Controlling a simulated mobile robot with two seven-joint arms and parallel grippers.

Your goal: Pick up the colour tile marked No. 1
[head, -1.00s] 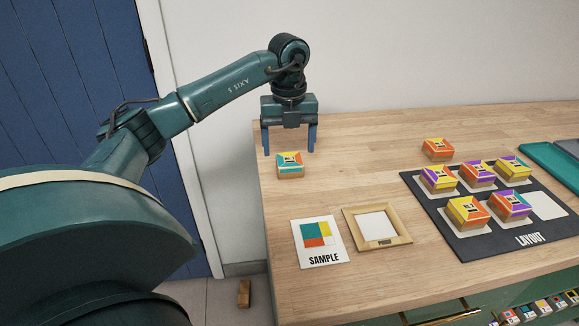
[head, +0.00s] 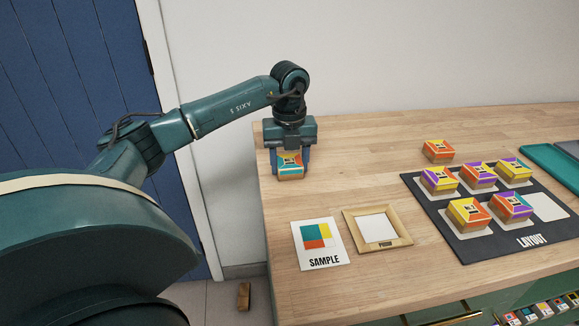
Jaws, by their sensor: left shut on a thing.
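A colour tile (head: 290,165) with an orange, yellow and teal top on a wooden block is at the left end of the wooden table. My left gripper (head: 290,163) points down over it, with one finger on each side, shut on the tile. The tile looks to be at table height; I cannot tell whether it touches the table. The mark on its top is too small to read. My right gripper is not in view.
A dark LAYOUT board (head: 480,233) holds several tiles at the right. A single tile (head: 438,150) lies behind it. A SAMPLE card (head: 324,262) and a wooden frame (head: 403,238) lie at the front. The table between gripper and board is clear.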

